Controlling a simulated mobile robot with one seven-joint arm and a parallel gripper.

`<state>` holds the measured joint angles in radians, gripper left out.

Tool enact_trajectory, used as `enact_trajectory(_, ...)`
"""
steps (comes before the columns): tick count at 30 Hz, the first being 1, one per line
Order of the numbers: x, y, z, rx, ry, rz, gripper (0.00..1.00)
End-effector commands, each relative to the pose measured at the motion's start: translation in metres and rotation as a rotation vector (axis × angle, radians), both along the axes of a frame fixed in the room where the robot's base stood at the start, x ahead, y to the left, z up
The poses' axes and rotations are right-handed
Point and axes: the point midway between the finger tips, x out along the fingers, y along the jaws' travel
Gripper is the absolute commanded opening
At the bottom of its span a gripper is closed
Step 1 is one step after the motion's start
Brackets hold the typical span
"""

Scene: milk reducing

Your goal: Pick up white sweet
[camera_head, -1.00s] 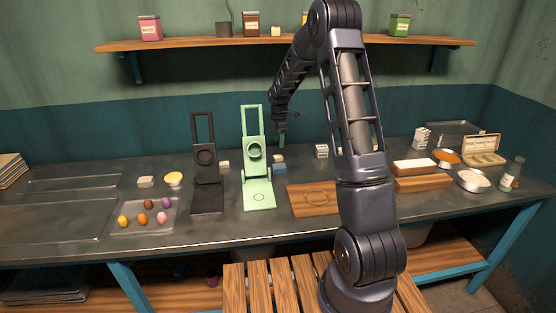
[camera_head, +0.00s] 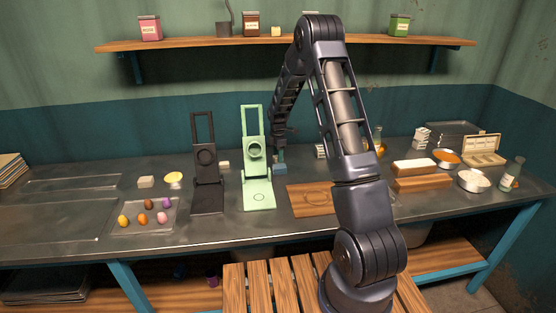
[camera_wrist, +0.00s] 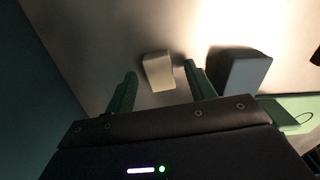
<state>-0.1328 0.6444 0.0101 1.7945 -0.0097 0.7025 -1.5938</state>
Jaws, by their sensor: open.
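The white sweet (camera_wrist: 157,72) is a small cream-white block on the grey worktop in the wrist view. My gripper (camera_wrist: 160,71) is open, with one green finger on each side of the sweet in the picture. Gaps show on both sides, and the fingers do not appear to grip it. In the head view my gripper (camera_head: 279,156) is low at the back of the counter and hides the sweet. A blue-grey block (camera_wrist: 246,72) lies close to the right finger; it also shows in the head view (camera_head: 280,169).
A green stand (camera_head: 257,193) and a black stand (camera_head: 207,197) are left of my gripper. A wooden board (camera_head: 310,206) lies in front. A tray (camera_head: 125,229) of several coloured sweets sits at the left. A shelf (camera_head: 350,41) with jars hangs above.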

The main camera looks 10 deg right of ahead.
Motion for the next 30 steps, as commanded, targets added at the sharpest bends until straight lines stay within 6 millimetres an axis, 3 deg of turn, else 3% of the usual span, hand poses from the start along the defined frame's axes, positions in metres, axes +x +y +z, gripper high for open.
enact_trajectory(1, 0.000, 0.000, 0.000, 0.000, 0.000, 0.000, 0.51)
enact_trajectory(8, 0.000, 0.000, 0.000, 0.000, 0.000, 0.000, 0.07)
enact_trajectory(20, 0.001, 0.000, 0.009, 0.001, -0.002, 0.000, 0.06)
enact_trajectory(26, 0.001, 0.000, 0.044, 0.001, -0.003, 0.001, 0.06)
enact_trajectory(30, 0.001, 0.000, 0.081, 0.002, -0.005, 0.000, 0.06)
